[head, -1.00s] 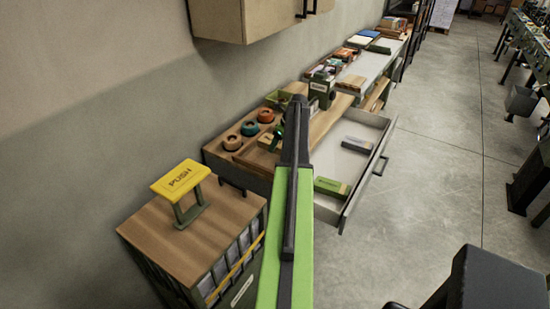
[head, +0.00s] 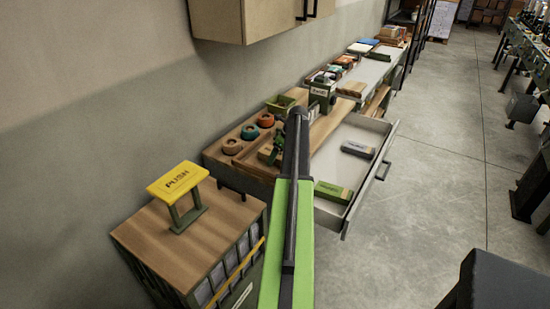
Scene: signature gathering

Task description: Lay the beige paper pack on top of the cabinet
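A wooden-topped cabinet (head: 328,122) stands at the middle, its white drawer (head: 340,137) pulled out. The drawer holds a green pack (head: 333,192) and a grey pack (head: 357,149). A small beige block (head: 266,152), perhaps the beige paper pack, shows on the cabinet's left part, partly hidden by my gripper. My gripper (head: 277,152) is small and dark beside it, at the end of my green and black arm. I cannot tell whether it touches or holds the block, or whether its fingers are open.
Tape rolls (head: 249,131) and a green bin (head: 281,103) sit at the back of the cabinet top. A lower wooden-topped unit (head: 180,240) with a yellow PUSH sign (head: 178,179) stands at front left. A wall cupboard (head: 245,20) hangs above.

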